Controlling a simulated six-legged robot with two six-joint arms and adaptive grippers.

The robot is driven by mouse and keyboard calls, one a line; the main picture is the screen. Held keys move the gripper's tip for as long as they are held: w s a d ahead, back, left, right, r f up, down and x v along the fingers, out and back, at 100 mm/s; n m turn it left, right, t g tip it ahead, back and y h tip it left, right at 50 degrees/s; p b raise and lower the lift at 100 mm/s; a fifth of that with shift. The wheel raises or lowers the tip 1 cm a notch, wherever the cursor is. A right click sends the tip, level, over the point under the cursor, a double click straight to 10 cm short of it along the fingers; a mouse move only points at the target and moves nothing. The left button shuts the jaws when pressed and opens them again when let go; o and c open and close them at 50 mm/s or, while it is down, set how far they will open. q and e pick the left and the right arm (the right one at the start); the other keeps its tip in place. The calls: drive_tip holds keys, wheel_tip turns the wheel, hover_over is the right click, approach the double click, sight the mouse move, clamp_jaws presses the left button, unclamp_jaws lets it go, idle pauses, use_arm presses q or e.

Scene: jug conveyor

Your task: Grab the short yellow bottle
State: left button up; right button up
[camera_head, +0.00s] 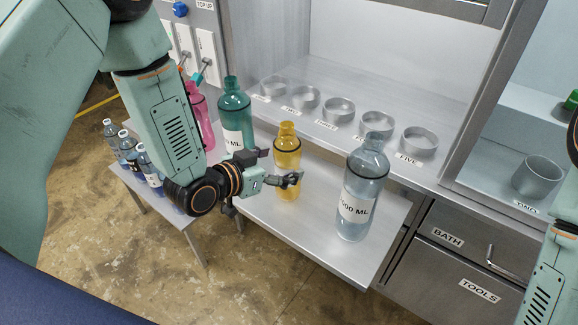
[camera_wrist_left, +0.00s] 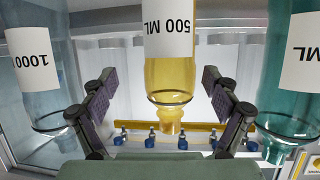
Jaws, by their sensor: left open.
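The short yellow bottle (camera_head: 287,142) stands upright on the grey metal shelf, between the tall teal bottle and the clear bottle. It also shows upside down in the left wrist view (camera_wrist_left: 169,78), with a 500 ML label. My left gripper (camera_head: 279,166) is open, its fingers on either side of the yellow bottle. In the left wrist view the finger pads stand apart from the bottle, with gaps on both sides. Part of the bottle's body is hidden behind a finger in the head view. My right gripper is out of view.
A teal bottle (camera_head: 234,108) and a pink bottle (camera_head: 204,125) stand left of the yellow one. A clear bottle (camera_head: 359,186) labelled 1000 ML stands to its right. Several small bottles stand on a lower left shelf. Numbered ring holders (camera_head: 418,142) line the ledge behind.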

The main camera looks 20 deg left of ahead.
use_arm(q)
drive_tip(key=w, duration=0.1)
drive_tip(key=w+f, duration=0.1)
drive_tip(key=w, duration=0.2)
drive_tip(key=shift+w+d+f, duration=0.15)
drive_tip(key=shift+f, duration=0.1)
drive_tip(key=shift+d+r, duration=0.15)
drive_tip(key=shift+d, duration=0.15)
drive_tip(key=shift+s, duration=0.2)
drive_tip(key=shift+c, duration=0.7)
drive_tip(key=shift+w+a, duration=0.2)
drive_tip(key=shift+a, duration=0.1)
drive_tip(key=c, duration=0.4)
drive_tip(key=shift+s+d, duration=0.15)
drive_tip(key=shift+d, duration=0.15)
drive_tip(key=c, duration=0.6)
drive_tip(key=shift+o, duration=0.2)
drive_tip(key=shift+a, duration=0.15)
